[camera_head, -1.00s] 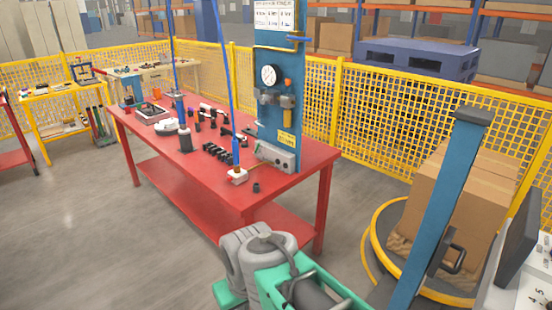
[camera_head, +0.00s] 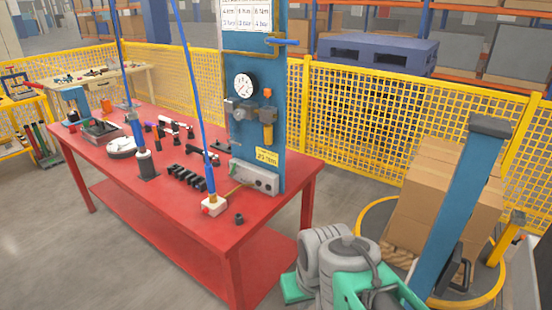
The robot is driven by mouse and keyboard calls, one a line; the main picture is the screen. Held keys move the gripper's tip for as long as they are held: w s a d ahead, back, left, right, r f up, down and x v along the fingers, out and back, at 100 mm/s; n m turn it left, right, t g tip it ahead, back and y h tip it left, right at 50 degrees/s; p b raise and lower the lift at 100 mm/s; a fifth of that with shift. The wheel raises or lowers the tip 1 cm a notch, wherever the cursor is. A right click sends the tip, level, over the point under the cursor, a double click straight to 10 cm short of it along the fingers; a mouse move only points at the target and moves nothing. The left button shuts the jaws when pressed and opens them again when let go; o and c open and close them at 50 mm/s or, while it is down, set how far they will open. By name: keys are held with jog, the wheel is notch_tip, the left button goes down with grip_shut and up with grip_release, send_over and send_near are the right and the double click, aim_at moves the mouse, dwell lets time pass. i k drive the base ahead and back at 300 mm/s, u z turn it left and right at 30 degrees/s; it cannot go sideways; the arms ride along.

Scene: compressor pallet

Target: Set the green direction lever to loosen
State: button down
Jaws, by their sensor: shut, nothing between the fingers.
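A small green lever-like part (camera_head: 233,169) stands at the left end of a grey box (camera_head: 262,181) at the foot of the blue panel on the red bench. It is too small here to tell which way it is set, and no loosen marking can be read. My gripper is not in this view.
The red bench (camera_head: 205,233) carries the blue panel (camera_head: 268,60) with a gauge (camera_head: 243,86), a yellow label (camera_head: 266,156), blue poles and several black parts. A green and grey machine (camera_head: 345,265) stands at the right front. Yellow mesh fencing (camera_head: 350,110) runs behind. Floor at lower left is clear.

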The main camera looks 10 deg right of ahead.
aim_at(233, 172)
jog(key=z, duration=0.2)
jog(key=i, duration=0.85)
jog(key=u, duration=0.8)
jog(key=i, duration=0.55)
jog(key=u, duration=0.55)
